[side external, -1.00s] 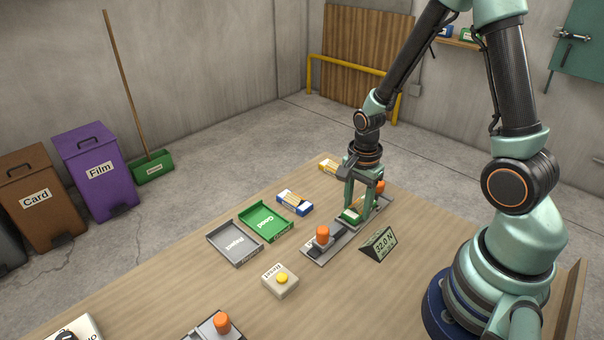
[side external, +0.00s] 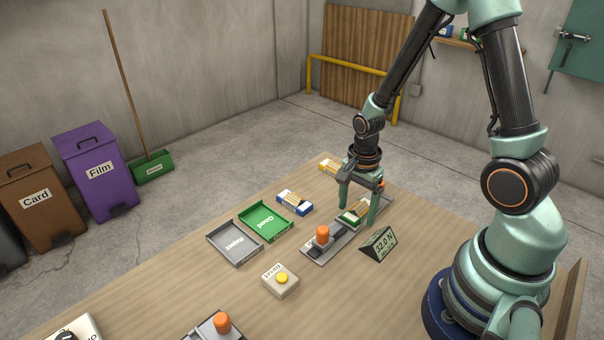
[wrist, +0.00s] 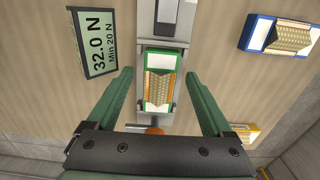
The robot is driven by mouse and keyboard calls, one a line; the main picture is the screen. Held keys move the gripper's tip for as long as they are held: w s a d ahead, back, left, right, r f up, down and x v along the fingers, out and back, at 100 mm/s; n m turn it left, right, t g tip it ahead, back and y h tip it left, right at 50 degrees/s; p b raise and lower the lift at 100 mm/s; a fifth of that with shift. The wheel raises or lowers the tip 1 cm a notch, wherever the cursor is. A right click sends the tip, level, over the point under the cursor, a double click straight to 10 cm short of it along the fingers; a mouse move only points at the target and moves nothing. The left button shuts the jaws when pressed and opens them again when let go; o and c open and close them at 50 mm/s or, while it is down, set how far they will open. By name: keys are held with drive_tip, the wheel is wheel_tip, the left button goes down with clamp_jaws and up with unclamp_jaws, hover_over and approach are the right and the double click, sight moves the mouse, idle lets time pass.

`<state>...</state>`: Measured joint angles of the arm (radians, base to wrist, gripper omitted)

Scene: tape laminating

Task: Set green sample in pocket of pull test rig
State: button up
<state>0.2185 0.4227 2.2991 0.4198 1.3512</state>
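The green sample (wrist: 161,82), a green-edged piece with a tan ribbed face, lies on the grey pull test rig (wrist: 168,53) in the wrist view, lined up with the rig's length. In the side view the green sample (side external: 353,213) sits toward the far part of the rig (side external: 320,250). Whether it is fully seated in the pocket I cannot tell. My gripper (wrist: 161,78) is open, its green fingers apart on either side of the sample with gaps showing. In the side view my gripper (side external: 358,208) stands over the sample.
A display (side external: 379,244) reading 32.0 N stands right of the rig. Orange knobs (side external: 322,234) rise from the rig. A blue sample (side external: 295,202), a yellow sample (side external: 328,166), a green tray (side external: 266,221), a grey tray (side external: 235,243) and a yellow-button box (side external: 280,280) are nearby.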

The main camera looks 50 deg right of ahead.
wheel_tip(320, 180, up, 12)
idle(0.9)
drive_tip(key=s+a+r+n+t, duration=0.2)
drive_tip(key=a+r+n+t, duration=0.3)
drive_tip(key=r+n, duration=0.7)
drive_tip(key=a+n, duration=0.1)
drive_tip(key=n, duration=0.5)
drive_tip(key=shift+a+t, duration=0.3)
drive_tip(key=shift+a, duration=0.1)
